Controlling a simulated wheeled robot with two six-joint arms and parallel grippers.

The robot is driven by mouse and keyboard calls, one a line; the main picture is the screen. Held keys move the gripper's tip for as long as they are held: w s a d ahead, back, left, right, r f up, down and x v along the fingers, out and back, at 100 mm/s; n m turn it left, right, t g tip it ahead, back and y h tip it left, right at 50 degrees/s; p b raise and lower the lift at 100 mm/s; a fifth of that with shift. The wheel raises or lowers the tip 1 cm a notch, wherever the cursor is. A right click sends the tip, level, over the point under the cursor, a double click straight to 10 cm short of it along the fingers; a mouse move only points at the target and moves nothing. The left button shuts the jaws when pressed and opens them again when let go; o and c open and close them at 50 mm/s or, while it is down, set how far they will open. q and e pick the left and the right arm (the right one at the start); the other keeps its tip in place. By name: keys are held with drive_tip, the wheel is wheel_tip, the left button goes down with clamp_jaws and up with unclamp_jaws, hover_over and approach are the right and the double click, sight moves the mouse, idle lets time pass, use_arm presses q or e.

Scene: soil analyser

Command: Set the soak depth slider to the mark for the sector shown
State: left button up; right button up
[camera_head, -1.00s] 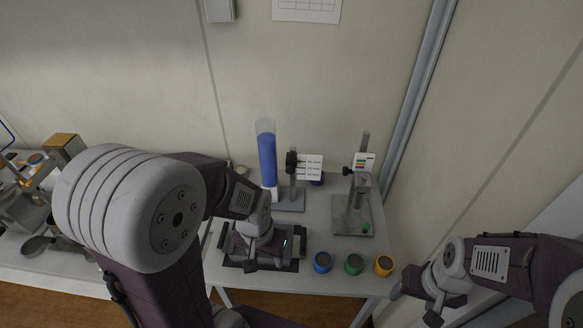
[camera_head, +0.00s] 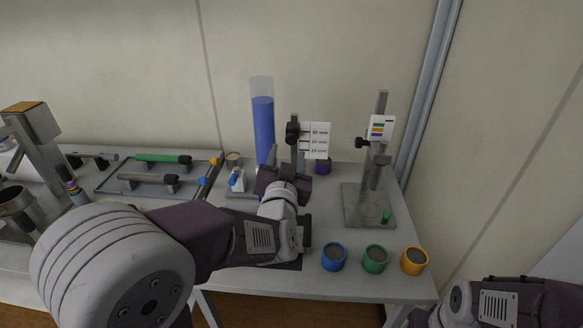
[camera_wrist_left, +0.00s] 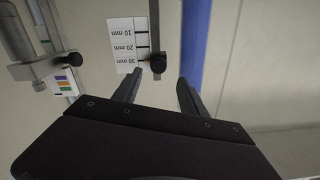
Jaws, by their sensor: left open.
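The soak depth slider's black knob (camera_head: 293,131) sits on an upright post beside a white card (camera_head: 316,141) marked 30, 20 and 10 mm from top down. In the left wrist view the picture is upside down, and the knob (camera_wrist_left: 157,62) is beside the 30 mm line of the card (camera_wrist_left: 121,46). My left gripper (camera_wrist_left: 160,84) is open and empty, its fingertips just below the knob in that picture. In the head view my left gripper (camera_head: 284,172) is in front of the post. My arm hides most of the dark device behind it, and no sector display is readable.
A tall blue-filled cylinder (camera_head: 264,125) stands left of the post. A stand with a colour-striped card (camera_head: 381,128) is to the right. Blue (camera_head: 334,258), green (camera_head: 375,260) and orange (camera_head: 414,262) cups line the table's front. My right arm (camera_head: 500,305) is lower right.

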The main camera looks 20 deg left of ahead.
sight(291, 141)
use_arm(q)
drive_tip(key=x, duration=0.9)
drive_tip(key=shift+d+f+p, duration=0.1)
drive_tip(key=shift+d+p, duration=0.05)
drive_tip(key=shift+p, duration=0.15)
